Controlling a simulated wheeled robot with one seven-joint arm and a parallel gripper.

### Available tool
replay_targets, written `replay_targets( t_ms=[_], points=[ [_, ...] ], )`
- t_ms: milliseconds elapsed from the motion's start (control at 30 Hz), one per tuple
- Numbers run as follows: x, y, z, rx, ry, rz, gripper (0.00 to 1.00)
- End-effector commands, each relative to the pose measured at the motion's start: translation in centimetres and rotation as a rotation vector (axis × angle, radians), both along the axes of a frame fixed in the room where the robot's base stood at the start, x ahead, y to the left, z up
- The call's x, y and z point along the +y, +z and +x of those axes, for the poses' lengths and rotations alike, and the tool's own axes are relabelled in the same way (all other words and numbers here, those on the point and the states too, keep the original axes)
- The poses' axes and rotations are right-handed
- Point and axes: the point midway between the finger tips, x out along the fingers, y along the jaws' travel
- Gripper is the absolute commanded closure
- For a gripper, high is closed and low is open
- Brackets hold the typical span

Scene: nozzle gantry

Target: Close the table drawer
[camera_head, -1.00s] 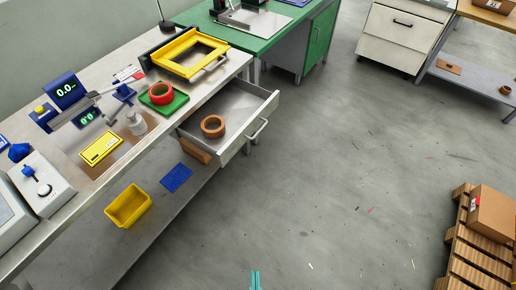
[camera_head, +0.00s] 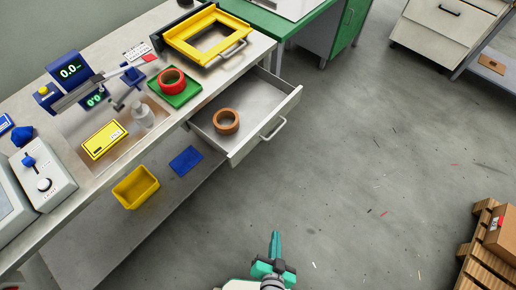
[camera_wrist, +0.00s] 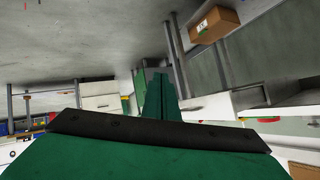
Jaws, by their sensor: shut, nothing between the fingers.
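The table drawer (camera_head: 281,112) is pulled out from under the worktable (camera_head: 86,187) in the head view. Its bar handle (camera_head: 273,130) faces right. A brown ring (camera_head: 226,121) lies inside the drawer. My gripper (camera_head: 276,240) is teal, shut and empty. It is over the floor, below the drawer in the picture and well apart from its handle. In the wrist view the shut green fingers (camera_wrist: 160,95) point away from the camera. I cannot tell the drawer for sure in that view.
On the tabletop are a yellow frame (camera_head: 207,35), a red ring (camera_head: 171,79) on a green tray, and a blue gauge (camera_head: 70,70). A yellow bin (camera_head: 135,188) sits on the lower shelf. A pallet (camera_head: 478,245) stands at right. The middle floor is clear.

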Motion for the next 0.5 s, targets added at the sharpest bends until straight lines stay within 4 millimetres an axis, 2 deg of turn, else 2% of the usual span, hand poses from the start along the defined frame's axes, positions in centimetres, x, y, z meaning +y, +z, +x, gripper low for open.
replay_targets(
  t_ms=[33, 100, 233, 367, 500],
  points=[
    [-0.4, -1.9, 1.3, 0.032, -0.022, 0.064, 1.0],
    [-0.6, -4.3, 2.6, 0.082, -0.04, 0.162, 1.0],
    [-0.4, -7.4, 5.5, 0.152, -0.055, 0.357, 1.0],
    [-0.1, -8.5, 8.9, 0.194, -0.037, 0.558, 1.0],
    [0.2, -7.4, 12.9, 0.205, 0.027, 0.773, 1.0]
  ],
)
